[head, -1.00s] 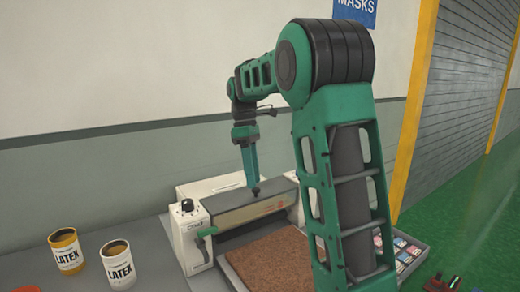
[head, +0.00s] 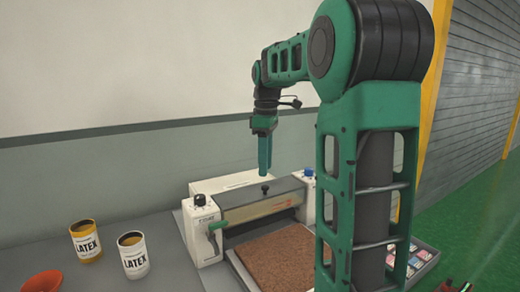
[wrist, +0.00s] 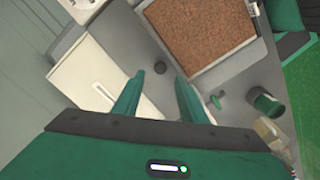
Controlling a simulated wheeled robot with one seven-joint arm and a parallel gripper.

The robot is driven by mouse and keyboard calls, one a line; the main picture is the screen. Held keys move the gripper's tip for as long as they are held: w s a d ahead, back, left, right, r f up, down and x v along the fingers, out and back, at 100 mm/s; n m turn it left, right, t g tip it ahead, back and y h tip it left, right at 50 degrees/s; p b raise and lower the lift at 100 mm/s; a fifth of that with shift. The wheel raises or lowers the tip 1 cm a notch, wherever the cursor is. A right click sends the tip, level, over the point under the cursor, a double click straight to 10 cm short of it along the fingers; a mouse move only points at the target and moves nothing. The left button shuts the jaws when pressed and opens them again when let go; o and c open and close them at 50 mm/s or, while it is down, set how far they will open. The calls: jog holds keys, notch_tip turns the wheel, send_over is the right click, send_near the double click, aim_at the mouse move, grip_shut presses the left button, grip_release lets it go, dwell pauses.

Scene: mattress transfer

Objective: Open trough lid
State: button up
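The trough lid (head: 250,197) is the long grey top of the white machine and looks closed. A small black knob (head: 265,189) stands on it. In the wrist view the grey lid (wrist: 140,38) and its round dark knob (wrist: 159,67) are seen from above. My gripper (head: 264,174) points down just above the knob in the head view. In the wrist view my gripper (wrist: 158,75) has its two fingers apart, with the knob showing between the tips. Nothing is held. The exact height gap to the knob is hard to judge.
A brown textured slab (head: 278,255) lies in front of the machine. A green handle (head: 217,226) sticks out at the machine's left. A yellow latex can (head: 86,240), a white latex can (head: 133,255) and an orange bowl (head: 42,283) stand on the left. A wall is behind.

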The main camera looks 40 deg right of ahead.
jog(key=shift+r, duration=2.4)
